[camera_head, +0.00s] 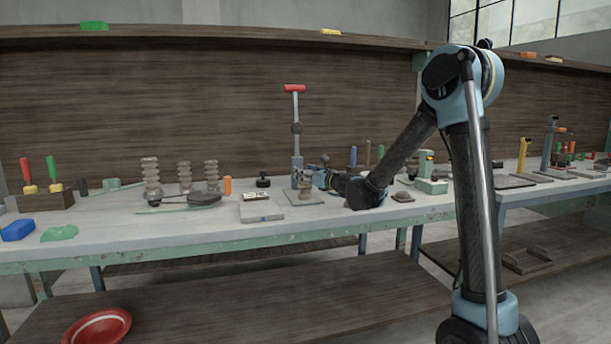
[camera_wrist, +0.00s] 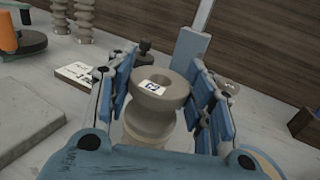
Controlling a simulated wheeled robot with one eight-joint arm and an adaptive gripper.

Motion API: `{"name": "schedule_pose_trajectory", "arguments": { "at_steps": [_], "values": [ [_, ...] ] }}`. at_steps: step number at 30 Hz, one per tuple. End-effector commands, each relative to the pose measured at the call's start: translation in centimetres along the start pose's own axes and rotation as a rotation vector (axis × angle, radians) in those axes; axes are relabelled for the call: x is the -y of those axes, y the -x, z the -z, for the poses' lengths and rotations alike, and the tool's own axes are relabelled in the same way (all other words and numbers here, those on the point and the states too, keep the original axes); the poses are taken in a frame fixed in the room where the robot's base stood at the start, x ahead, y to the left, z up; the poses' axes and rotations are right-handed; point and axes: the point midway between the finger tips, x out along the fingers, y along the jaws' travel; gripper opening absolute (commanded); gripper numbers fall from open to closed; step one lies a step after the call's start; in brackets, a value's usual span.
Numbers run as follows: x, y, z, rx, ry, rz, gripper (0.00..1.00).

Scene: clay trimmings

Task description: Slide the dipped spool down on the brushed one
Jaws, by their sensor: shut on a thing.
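In the wrist view, a tan spool (camera_wrist: 158,92) with a round hole in its top and a small white marked label stands between the two blue-padded fingers of my gripper (camera_wrist: 160,95). My gripper is shut on it. A paler round part (camera_wrist: 146,133) shows directly below; I cannot tell whether it is a second spool or the same spool's lower end, nor whether a gap lies between. In the head view my gripper (camera_head: 319,179) is low over the bench beside the red-topped stand. A small spool shape (camera_head: 306,190) shows there, partly hidden. The dipped and brushed finishes are not readable.
A stand with a red handle (camera_head: 295,130) rises just behind my gripper. Stacked ribbed spools (camera_head: 151,180) stand to the left, near a dark round disc (camera_head: 204,198). A pale slab with a label card (camera_head: 259,211) lies nearer. The bench front (camera_head: 150,240) is mostly clear.

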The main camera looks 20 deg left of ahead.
Motion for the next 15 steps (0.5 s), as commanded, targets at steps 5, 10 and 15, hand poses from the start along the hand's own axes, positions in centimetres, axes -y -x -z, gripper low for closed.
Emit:
{"name": "schedule_pose_trajectory", "arguments": {
  "at_steps": [5, 10, 15],
  "values": [
    [-0.01, -0.01, -0.01, 0.000, 0.000, 0.000, 0.17],
    [-0.01, -0.01, -0.01, 0.000, 0.000, 0.000, 0.17],
    [-0.02, -0.01, -0.01, 0.000, 0.000, 0.000, 0.72]
  ]
}}
